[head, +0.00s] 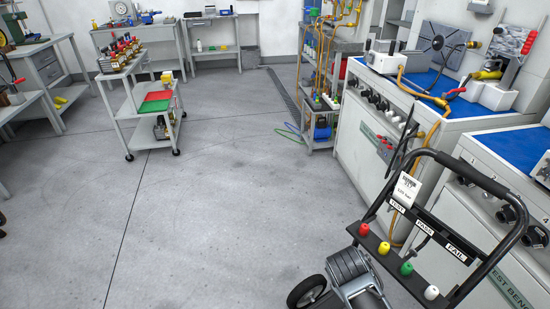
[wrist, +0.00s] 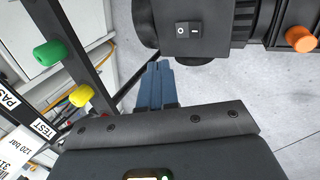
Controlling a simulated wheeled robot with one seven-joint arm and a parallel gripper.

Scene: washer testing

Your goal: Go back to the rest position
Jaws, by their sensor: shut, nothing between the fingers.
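My gripper (wrist: 157,72) shows in the wrist view with its blue-grey fingers together and nothing between them. Its fingertips are just below a black machine body (wrist: 215,25) with an O/I rocker switch (wrist: 188,29); I cannot tell whether they touch it. I cannot make out my gripper clearly in the head view. The pressure washer (head: 510,245) with a black tube handle stands at the lower right. Its front bar carries a red knob (head: 363,229), a yellow knob (head: 384,248), a green knob (head: 407,268) and a white knob (head: 431,292), below TEST, PASS and FAIL labels.
A test bench (head: 385,130) with a blue top runs along the right. A small cart (head: 126,112) with red and green trays stands at the upper left, with workbenches behind. The grey floor (head: 210,220) in the middle is clear. An orange knob (wrist: 300,39) juts out at the right.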

